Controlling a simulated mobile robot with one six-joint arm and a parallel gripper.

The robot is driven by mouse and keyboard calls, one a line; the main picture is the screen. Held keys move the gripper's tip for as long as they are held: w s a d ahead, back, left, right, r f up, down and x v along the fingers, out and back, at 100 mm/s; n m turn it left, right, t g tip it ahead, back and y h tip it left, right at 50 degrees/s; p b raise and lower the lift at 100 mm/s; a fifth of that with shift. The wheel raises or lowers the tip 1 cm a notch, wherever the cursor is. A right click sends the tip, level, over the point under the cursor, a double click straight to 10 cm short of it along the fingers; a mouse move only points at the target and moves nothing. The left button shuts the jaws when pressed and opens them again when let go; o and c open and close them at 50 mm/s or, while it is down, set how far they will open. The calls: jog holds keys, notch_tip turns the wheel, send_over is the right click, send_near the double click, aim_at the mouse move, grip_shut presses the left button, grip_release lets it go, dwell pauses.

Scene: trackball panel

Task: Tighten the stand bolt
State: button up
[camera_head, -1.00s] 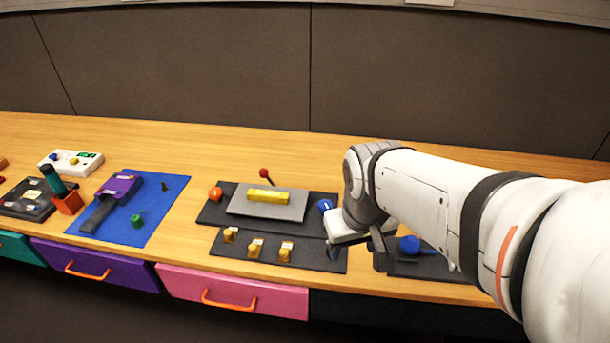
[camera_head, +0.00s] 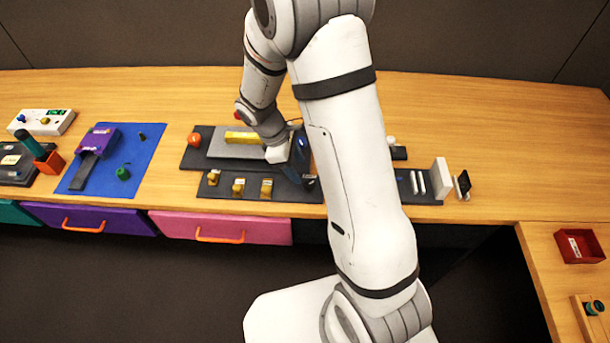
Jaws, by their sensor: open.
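I cannot pick out the stand bolt for certain; my arm covers part of the worktop. My gripper (camera_head: 298,166) is low over the right end of a dark panel (camera_head: 203,160). It is partly hidden by my arm, and its jaws are open. The panel carries a grey plate (camera_head: 225,150) with a yellow bar (camera_head: 242,137) and an orange ball (camera_head: 194,140). Several small yellow blocks stand on a dark strip (camera_head: 225,190) in front. I cannot tell whether the fingers touch anything.
On the left are a blue mat (camera_head: 145,160) with a purple device (camera_head: 100,137) and a white box (camera_head: 42,122). Right of my arm stand upright white pieces (camera_head: 441,178). A red tray (camera_head: 579,246) lies on the side counter. The back of the wooden worktop is mostly clear.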

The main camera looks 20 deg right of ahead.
aim_at(308, 184)
jog(key=x, duration=0.7)
jog(key=shift+c, duration=0.3)
jog(key=c, duration=0.9)
